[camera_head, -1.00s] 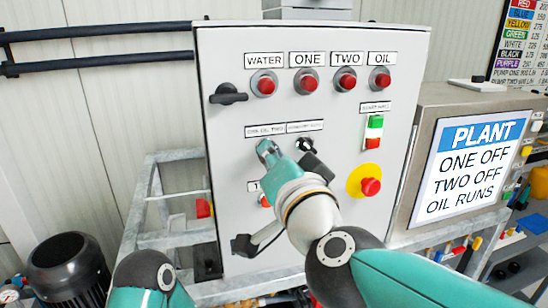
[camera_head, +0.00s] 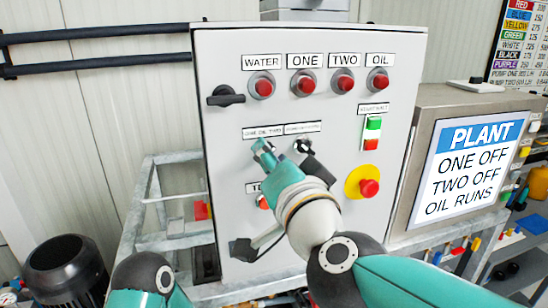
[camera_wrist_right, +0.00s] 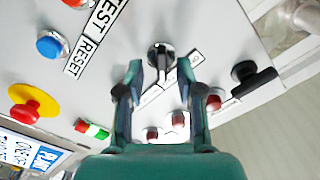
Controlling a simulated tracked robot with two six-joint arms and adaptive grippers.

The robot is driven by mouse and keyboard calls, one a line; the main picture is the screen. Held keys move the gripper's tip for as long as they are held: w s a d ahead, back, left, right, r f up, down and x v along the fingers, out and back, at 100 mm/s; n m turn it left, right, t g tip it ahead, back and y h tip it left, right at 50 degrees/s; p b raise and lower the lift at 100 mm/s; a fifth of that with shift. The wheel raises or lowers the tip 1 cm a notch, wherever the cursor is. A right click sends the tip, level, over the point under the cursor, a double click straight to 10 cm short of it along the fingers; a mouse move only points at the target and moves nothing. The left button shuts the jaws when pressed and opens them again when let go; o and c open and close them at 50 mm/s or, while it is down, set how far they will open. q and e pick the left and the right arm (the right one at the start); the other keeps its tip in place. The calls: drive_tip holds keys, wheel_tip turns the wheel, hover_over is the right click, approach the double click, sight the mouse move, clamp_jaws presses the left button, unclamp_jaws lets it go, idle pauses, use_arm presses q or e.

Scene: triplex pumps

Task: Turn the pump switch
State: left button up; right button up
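The grey control panel (camera_head: 225,150) fills the middle of the head view. My right gripper (camera_head: 261,147) is at its face, just below the small label strip that seems to read ONE OIL TWO. In the right wrist view, my right gripper (camera_wrist_right: 161,66) has its two fingers apart, with a dark and silver selector switch (camera_wrist_right: 160,53) between or just beyond the tips. Contact cannot be told. This switch is hidden behind the gripper in the head view. A second black selector (camera_head: 303,146) sits to its right. My left gripper is out of view.
Red lamps (camera_head: 304,83) line the panel's top, with a black handle (camera_head: 225,96) at left. A red mushroom button on yellow (camera_head: 368,187) and a green-red button pair (camera_head: 372,133) are at right. A PLANT sign (camera_head: 468,172) reads ONE OFF, TWO OFF, OIL RUNS.

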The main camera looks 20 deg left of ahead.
drive_tip(key=v, duration=1.1)
drive_tip(key=shift+s+d, duration=0.2)
